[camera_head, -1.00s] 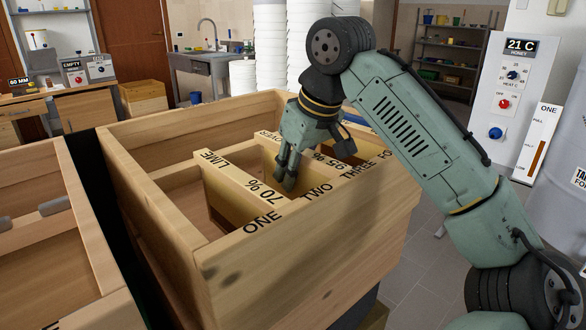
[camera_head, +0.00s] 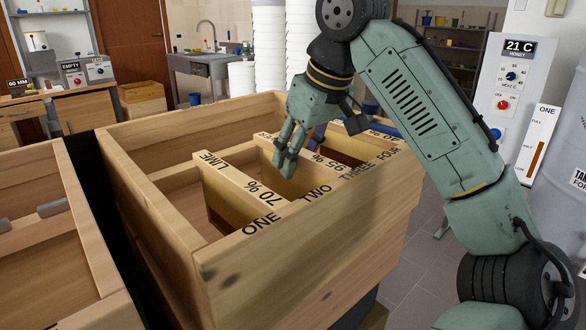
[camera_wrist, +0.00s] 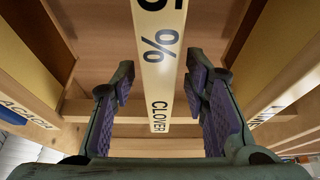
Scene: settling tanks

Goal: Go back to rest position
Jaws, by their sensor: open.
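My gripper (camera_head: 286,160) is over the large wooden box (camera_head: 310,255) in the head view, above the slots marked TWO and THREE. Its fingers point down and are apart. In the wrist view my gripper (camera_wrist: 163,100) has its purple-padded fingers spread on either side of a frame top bar lettered "5 %" and "CLOVER" (camera_wrist: 158,60). The bar shows between the fingers, and neither finger appears to touch it. A frame bar lettered "LIME" and "70 %" (camera_head: 232,176) sits at slot ONE. My arm reaches in from the right.
A second wooden box (camera_head: 75,265) stands at the left, with a dark gap between the two. White tubs (camera_head: 270,55), a sink (camera_head: 205,70) and a workbench (camera_head: 85,105) are behind. A white control panel (camera_head: 510,90) stands at the right. Grey floor is free near the box's right side.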

